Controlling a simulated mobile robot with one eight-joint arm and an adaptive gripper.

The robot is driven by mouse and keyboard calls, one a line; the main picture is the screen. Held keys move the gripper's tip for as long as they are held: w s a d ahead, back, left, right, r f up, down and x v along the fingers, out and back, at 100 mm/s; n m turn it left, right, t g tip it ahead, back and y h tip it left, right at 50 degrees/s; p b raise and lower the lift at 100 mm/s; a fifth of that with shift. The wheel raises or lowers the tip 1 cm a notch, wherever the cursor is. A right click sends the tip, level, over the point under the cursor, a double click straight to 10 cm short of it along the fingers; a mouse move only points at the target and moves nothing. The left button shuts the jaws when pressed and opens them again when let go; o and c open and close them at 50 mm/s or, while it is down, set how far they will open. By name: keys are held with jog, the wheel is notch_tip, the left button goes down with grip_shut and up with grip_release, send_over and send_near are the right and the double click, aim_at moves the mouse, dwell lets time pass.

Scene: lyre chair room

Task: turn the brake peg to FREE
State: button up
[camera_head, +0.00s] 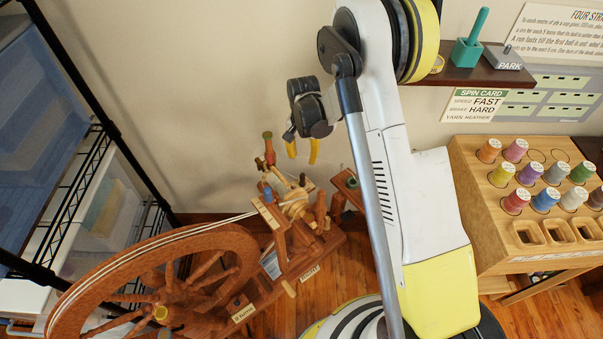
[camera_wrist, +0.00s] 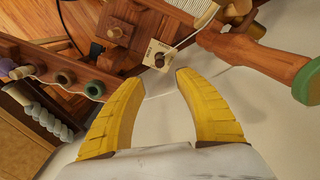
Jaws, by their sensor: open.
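A spinning wheel (camera_head: 215,248) stands on the floor at lower left of the head view. My gripper (camera_head: 302,157) is open and empty, above and slightly right of its upper works, with yellow fingers pointing down. In the wrist view, a small cream plate (camera_wrist: 150,47) with lettering too small to read carries a dark round peg (camera_wrist: 158,61), which looks like the brake peg. It lies just beyond my open fingertips (camera_wrist: 161,80), between them in the picture, with no contact visible. I cannot tell its setting. I cannot make it out in the head view.
A wooden bar with a green end (camera_wrist: 308,82) crosses the wrist view's right side.

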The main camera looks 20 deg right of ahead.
aim_at(303, 174)
notch_tip(303, 174, down, 12)
jog(key=b, duration=0.4)
jog(key=shift+r+b, duration=0.15)
jog(key=shift+b, duration=0.15)
grip_shut()
